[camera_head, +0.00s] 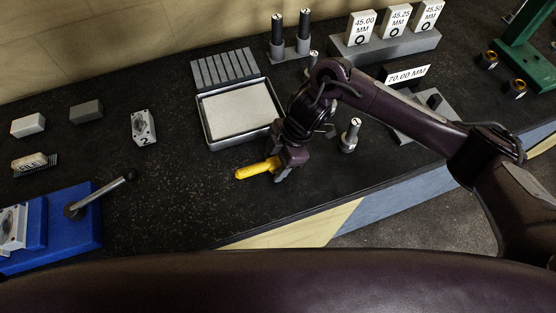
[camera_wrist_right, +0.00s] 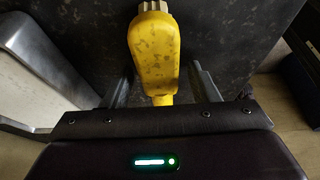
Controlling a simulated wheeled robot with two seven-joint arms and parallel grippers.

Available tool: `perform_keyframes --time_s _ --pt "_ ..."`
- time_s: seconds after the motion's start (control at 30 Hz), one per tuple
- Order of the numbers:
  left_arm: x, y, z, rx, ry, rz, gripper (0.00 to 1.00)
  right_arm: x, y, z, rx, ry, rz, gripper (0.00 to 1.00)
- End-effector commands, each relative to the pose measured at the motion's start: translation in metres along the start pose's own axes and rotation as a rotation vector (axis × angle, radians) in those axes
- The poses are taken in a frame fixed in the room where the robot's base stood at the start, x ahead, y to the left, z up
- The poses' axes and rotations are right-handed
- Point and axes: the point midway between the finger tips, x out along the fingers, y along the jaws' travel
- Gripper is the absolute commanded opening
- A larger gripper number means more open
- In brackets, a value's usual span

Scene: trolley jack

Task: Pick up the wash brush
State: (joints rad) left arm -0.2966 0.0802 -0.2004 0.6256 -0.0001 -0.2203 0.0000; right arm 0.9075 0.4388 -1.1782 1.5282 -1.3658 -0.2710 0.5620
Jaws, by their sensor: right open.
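A yellow-handled tool, which I take as the wash brush (camera_head: 255,170), lies on the dark bench top in front of the metal tray. It also shows in the right wrist view (camera_wrist_right: 153,52), with a wide mottled yellow body, a narrower neck and a pale block at its far end. My right gripper (camera_head: 281,170) is low over its right end and hides that part in the head view. In the right wrist view the open fingers (camera_wrist_right: 165,85) stand on both sides of the yellow neck, with gaps visible. My left gripper is not in view.
A grey metal tray (camera_head: 205,125) stands behind my right gripper, and a small metal post (camera_head: 350,137) stands to its right. A blue fixture with a lever (camera_head: 75,222) is at the left. The bench's front edge is close.

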Motion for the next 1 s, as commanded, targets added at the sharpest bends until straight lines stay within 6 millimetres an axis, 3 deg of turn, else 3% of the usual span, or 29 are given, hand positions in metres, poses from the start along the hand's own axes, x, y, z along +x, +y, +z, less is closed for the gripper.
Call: perform_keyframes --time_s 0.1,0.53,0.83,1.0 --pt "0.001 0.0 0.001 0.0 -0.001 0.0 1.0 0.0 0.0 0.0 0.0 0.0 0.0 0.55" --pt "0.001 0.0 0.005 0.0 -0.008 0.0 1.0 -0.001 0.001 0.0 0.0 0.001 0.002 0.0" --pt "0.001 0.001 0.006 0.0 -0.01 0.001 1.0 -0.003 0.001 -0.001 -0.001 0.001 0.002 0.0" --pt "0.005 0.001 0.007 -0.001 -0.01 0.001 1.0 -0.015 0.002 -0.007 -0.003 0.002 0.004 0.0"
